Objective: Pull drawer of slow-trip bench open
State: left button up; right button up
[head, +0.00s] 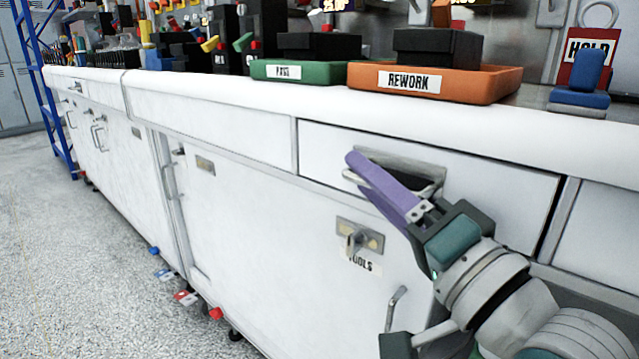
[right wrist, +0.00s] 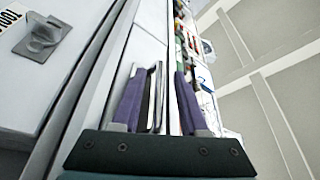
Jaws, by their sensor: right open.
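The white bench (head: 240,92) runs across the head view. Its drawer front (head: 500,190) sits below the orange tray and looks flush, shut. A metal pull handle (head: 425,158) with a dark recess is on that drawer. My right gripper (head: 358,168), with purple fingers, is open at this handle. In the right wrist view the handle (right wrist: 155,98) shows between the two spread fingers of the right gripper (right wrist: 158,95); whether they touch it I cannot tell. The fingers and wrist hide part of the drawer front. No label naming the slow-trip bench is readable. My left gripper is not in view.
An orange REWORK tray (head: 490,84) and a green tray (head: 325,73) stand on the benchtop with dark boxes. Below the drawer is a cabinet door with a latch (head: 358,238) and a bar handle (head: 396,306).

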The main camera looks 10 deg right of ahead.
grip_shut()
dwell(0.3)
dwell(1.1)
